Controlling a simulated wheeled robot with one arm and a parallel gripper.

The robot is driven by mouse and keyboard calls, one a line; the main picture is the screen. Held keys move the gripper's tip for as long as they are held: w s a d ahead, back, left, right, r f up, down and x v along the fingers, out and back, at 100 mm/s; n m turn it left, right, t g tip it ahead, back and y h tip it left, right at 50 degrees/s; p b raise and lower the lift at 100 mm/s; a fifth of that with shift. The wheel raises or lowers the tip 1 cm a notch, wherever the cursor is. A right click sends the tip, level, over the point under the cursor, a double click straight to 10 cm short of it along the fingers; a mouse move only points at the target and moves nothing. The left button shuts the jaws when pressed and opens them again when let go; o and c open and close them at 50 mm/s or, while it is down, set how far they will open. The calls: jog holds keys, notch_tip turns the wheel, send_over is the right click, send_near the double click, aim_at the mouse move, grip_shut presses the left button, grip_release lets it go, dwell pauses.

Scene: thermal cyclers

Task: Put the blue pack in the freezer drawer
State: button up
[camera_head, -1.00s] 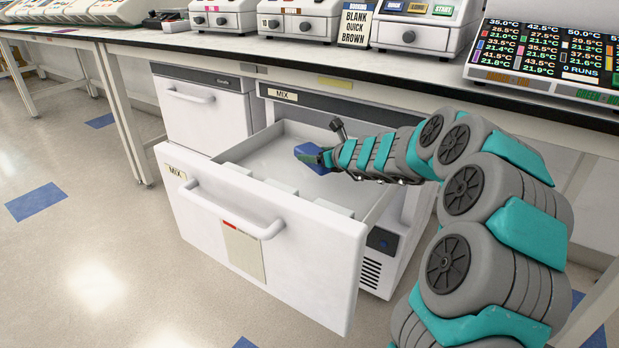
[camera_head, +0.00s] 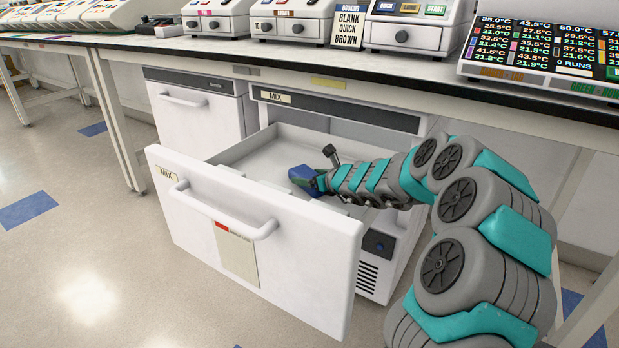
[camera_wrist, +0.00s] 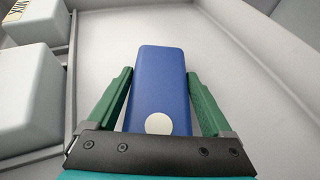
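The blue pack (camera_head: 303,178) is inside the open freezer drawer (camera_head: 262,228), whose white front carries a MIX label and a bar handle. My gripper (camera_head: 320,180) reaches into the drawer from the right. In the wrist view, my gripper's green fingers (camera_wrist: 160,85) lie along both sides of the pack (camera_wrist: 160,80) and appear shut on it. A pale round spot shows on the pack's near end. I cannot tell whether the pack touches the drawer floor.
The drawer floor (camera_head: 262,158) is clear toward the back left. The bench (camera_head: 300,58) with thermal cyclers runs above the drawer. A closed freezer unit (camera_head: 198,118) stands to the left.

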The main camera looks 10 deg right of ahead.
jog(key=shift+o, duration=1)
jog(key=shift+r, duration=0.15)
jog(key=p+v, duration=0.1)
jog(key=v, duration=1.1)
jog(key=shift+c, duration=0.4)
